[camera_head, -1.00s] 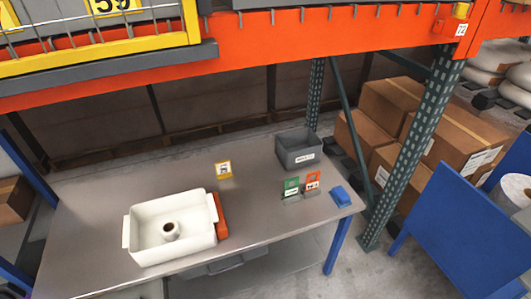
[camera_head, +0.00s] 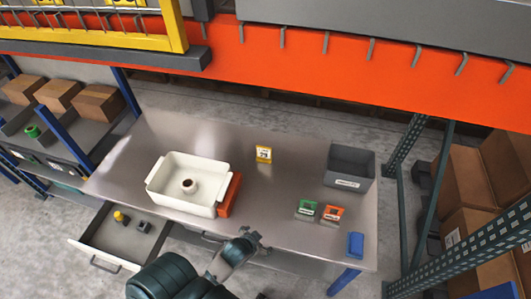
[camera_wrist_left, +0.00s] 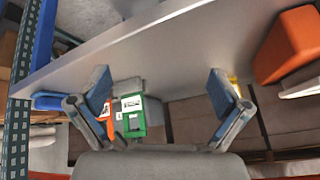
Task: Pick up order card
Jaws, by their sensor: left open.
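A yellow card (camera_head: 263,154) stands near the back middle of the table. A green card (camera_head: 307,208) and an orange card (camera_head: 332,213) stand in small grey holders at the right front; I cannot tell which is the order card. My left gripper (camera_head: 249,241) is at the table's front edge, left of the green and orange cards and apart from them. My right gripper is not in view.
A white tray (camera_head: 158,196) holds a cup-like piece, with an orange block (camera_head: 229,195) beside it. A grey bin (camera_head: 348,178) and blue block (camera_head: 355,244) are at the right. An open drawer (camera_head: 98,253) juts out front left. An orange beam (camera_head: 320,65) crosses above.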

